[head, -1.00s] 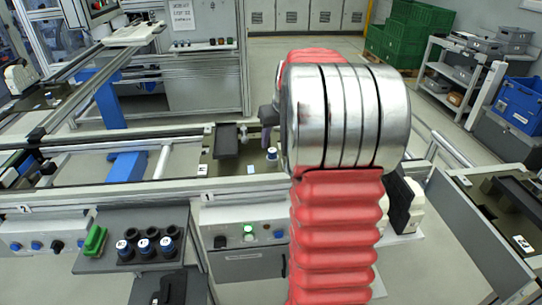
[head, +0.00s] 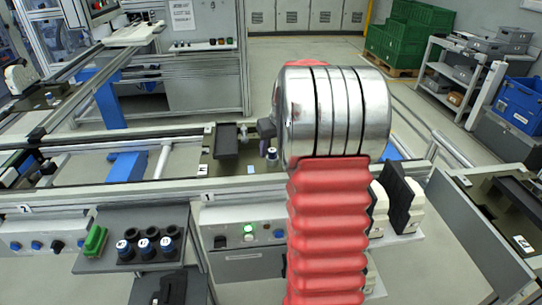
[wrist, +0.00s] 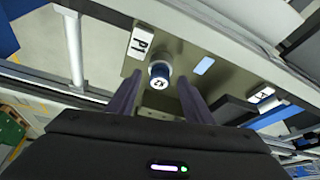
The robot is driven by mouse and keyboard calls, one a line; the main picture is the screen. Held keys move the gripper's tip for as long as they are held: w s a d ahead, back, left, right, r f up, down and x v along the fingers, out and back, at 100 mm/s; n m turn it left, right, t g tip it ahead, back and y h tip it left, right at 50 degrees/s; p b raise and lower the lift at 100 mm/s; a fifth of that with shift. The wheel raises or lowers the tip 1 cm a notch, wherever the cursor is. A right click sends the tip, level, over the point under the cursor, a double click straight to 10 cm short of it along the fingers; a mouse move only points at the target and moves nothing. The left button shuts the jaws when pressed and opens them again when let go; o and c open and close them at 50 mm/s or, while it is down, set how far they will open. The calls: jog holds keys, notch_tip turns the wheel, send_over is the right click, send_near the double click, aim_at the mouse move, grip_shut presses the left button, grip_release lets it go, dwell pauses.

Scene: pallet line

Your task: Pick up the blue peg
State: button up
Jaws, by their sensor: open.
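The blue peg (wrist: 160,74), with a white marked top, stands on a pallet (wrist: 150,104) in the wrist view. In the head view the peg (head: 272,153) stands at the right part of the pallet (head: 208,168), beside a dark block (head: 226,141). My gripper (wrist: 156,84) is open, its two dark fingers on either side of the peg's position in the picture. The peg shows between the fingertips with gaps on both sides; I cannot tell how far above it they are. In the head view my arm hides most of the gripper.
A rack (head: 100,265) at front left holds several blue pegs and black sockets, with a green piece (head: 95,240) beside them. A control box (head: 245,262) with a lit green button stands in front of the rail (head: 140,192). White-and-black parts (head: 402,200) stand right of my arm.

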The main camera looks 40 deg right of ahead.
aim_at(273, 152)
jog(key=c, duration=1.1)
jog(key=shift+r, duration=0.1)
jog(key=shift+c, duration=0.2)
notch_tip(273, 152, up, 10)
jog(key=shift+a, duration=0.1)
dwell(0.5)
